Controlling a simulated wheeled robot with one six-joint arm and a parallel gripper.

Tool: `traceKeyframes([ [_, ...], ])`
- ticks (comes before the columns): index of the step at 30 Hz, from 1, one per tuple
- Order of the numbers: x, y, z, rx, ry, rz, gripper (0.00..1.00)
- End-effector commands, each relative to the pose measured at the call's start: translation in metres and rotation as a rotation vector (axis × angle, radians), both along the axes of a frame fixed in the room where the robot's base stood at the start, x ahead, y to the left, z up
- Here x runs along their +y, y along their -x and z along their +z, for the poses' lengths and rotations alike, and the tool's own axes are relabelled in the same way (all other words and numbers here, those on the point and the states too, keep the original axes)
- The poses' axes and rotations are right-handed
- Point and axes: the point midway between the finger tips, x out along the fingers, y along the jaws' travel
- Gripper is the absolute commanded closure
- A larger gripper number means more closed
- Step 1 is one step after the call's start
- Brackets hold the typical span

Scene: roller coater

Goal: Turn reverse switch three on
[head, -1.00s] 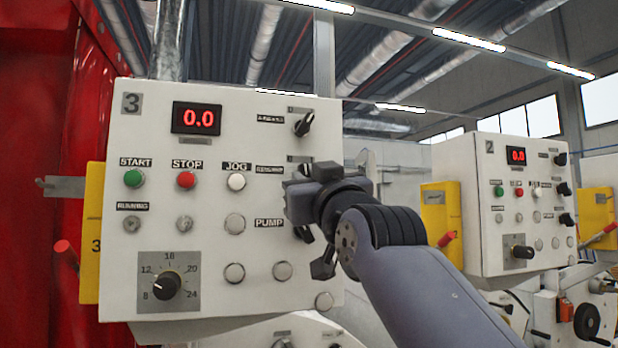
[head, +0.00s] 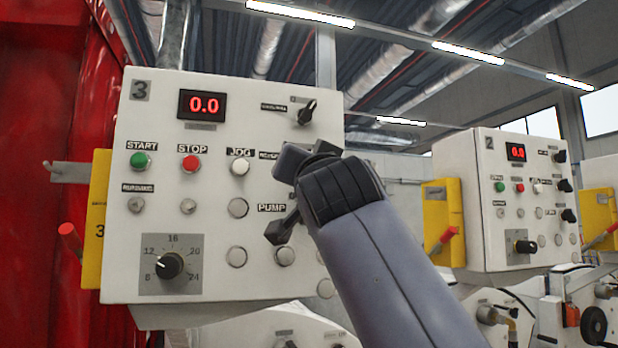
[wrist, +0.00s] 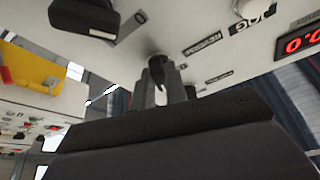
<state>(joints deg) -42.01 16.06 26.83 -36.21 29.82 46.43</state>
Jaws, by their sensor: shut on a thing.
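The white control panel marked 3 (head: 215,130) stands in the left half of the head view. Its reverse switch label (head: 267,155) shows beside my arm, but my wrist hides the switch there. In the wrist view the small dark reverse switch (wrist: 157,65) sits on the panel beside its label. My gripper (wrist: 168,82) is at the switch, its narrow fingers shut on it. The switch's exact angle is hard to read, since the fingers cover much of it.
The upper black switch (head: 307,112) is clear of my arm. A dark pump knob (wrist: 85,18) is close to my gripper in the wrist view. The lamps and dial (head: 169,265) are lower left. A second panel (head: 480,200) stands to the right.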

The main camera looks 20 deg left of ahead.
Motion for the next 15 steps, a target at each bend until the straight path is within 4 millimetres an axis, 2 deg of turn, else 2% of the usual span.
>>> traceKeyframes([
  [15,0.0021,-0.0002,-0.0006,0.105,-0.163,0.001,1.0],
])
